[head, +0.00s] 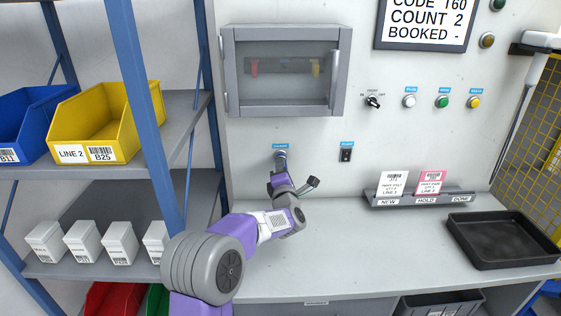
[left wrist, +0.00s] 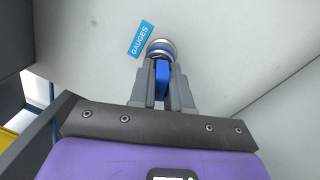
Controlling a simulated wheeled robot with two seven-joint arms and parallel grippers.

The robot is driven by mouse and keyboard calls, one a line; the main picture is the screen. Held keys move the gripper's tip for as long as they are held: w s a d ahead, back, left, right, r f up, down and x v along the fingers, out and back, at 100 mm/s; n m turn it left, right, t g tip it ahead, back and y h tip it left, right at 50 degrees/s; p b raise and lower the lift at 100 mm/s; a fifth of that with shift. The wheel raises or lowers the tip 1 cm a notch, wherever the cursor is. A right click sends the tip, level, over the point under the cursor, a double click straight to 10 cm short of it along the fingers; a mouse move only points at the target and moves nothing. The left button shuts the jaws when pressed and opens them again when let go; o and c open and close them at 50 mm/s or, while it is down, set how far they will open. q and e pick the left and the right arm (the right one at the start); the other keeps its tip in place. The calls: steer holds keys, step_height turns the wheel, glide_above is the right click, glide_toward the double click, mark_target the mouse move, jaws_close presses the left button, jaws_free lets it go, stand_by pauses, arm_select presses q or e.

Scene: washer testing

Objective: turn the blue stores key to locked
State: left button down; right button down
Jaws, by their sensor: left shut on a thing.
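A blue key (left wrist: 162,80) stands in a round metal lock (left wrist: 160,47) on the wall, and a blue label reading GAUGES (left wrist: 140,38) sits beside it. My left gripper (left wrist: 162,88) is shut on the blue key, one finger on each side. In the head view the lock (head: 281,155) is low on the pale wall panel under a small blue label, with my left gripper (head: 282,168) reaching it from below. The key is hidden there by the gripper. Whether the lock stands at locked cannot be told. My right gripper is not in view.
A glass-fronted grey cabinet (head: 285,70) is above the lock. A black switch (head: 346,152), a rotary selector (head: 373,101) and several buttons are to the right. A card rack (head: 420,198) and black tray (head: 500,239) stand on the bench. A blue-framed shelf is at left.

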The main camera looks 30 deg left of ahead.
arm_select(q)
steer(key=n, duration=0.3)
steer(key=shift+n, duration=0.4)
steer(key=n+g, duration=0.1)
steer(key=n, duration=0.2)
steer(key=shift+d+r+n+y, duration=0.1)
steer(key=shift+n+y, duration=0.2)
steer(key=shift+n, duration=0.1)
